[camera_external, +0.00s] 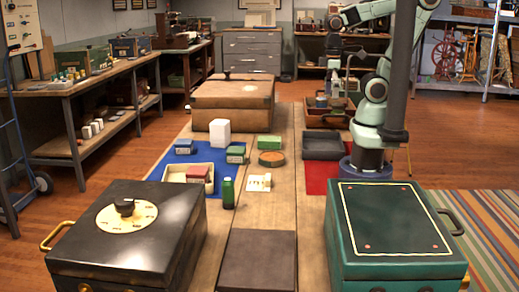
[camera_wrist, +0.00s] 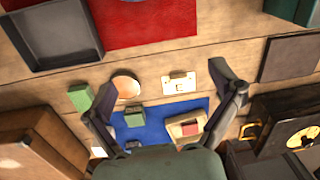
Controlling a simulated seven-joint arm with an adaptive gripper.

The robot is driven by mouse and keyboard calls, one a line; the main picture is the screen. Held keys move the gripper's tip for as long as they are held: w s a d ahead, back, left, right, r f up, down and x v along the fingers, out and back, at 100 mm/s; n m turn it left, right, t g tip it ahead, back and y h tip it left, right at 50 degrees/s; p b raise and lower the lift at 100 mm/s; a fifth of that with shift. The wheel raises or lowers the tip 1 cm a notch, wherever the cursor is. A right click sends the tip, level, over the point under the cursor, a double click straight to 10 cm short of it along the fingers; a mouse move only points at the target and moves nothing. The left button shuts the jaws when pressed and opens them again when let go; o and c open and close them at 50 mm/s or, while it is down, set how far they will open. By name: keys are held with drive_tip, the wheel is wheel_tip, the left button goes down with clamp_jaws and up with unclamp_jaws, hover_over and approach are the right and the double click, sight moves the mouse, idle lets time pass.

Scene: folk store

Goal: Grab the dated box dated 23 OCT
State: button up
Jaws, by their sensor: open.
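I cannot read any date, so I cannot tell which box says 23 OCT. Small boxes stand on the table: a blue-grey one (camera_external: 184,146), a green one (camera_external: 236,154), a red one (camera_external: 198,172) in a cream tray (camera_external: 172,173), and another green one (camera_external: 268,142) behind a round wooden disc (camera_external: 271,158). The wrist view shows the green box (camera_wrist: 135,117) on the blue mat, the red box (camera_wrist: 191,128) and the other green box (camera_wrist: 80,97). My gripper (camera_wrist: 166,80) is open and empty, above the table and apart from the boxes.
A green bottle (camera_external: 228,192) and a white card (camera_external: 259,184) stand near the tray. A white block (camera_external: 220,132) is behind. A dark open tray (camera_external: 322,146) lies on the red mat. Large chests (camera_external: 125,235) (camera_external: 392,230) flank the front, and a wooden chest (camera_external: 232,100) stands behind.

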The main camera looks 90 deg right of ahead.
drive_tip(key=shift+o, duration=0.4)
drive_tip(key=w+d+r+t, duration=0.1)
drive_tip(key=w+r+t, duration=0.4)
drive_tip(key=w, duration=1)
drive_tip(key=m+g, duration=0.1)
drive_tip(key=g, duration=0.4)
hover_over(236, 149)
drive_tip(key=shift+h, duration=0.4)
wheel_tip(236, 149, down, 22)
drive_tip(key=shift+a+f, duration=0.1)
drive_tip(key=shift+m, duration=0.3)
wheel_tip(236, 149, down, 6)
drive_tip(key=shift+f, duration=0.1)
drive_tip(key=shift+c, duration=0.2)
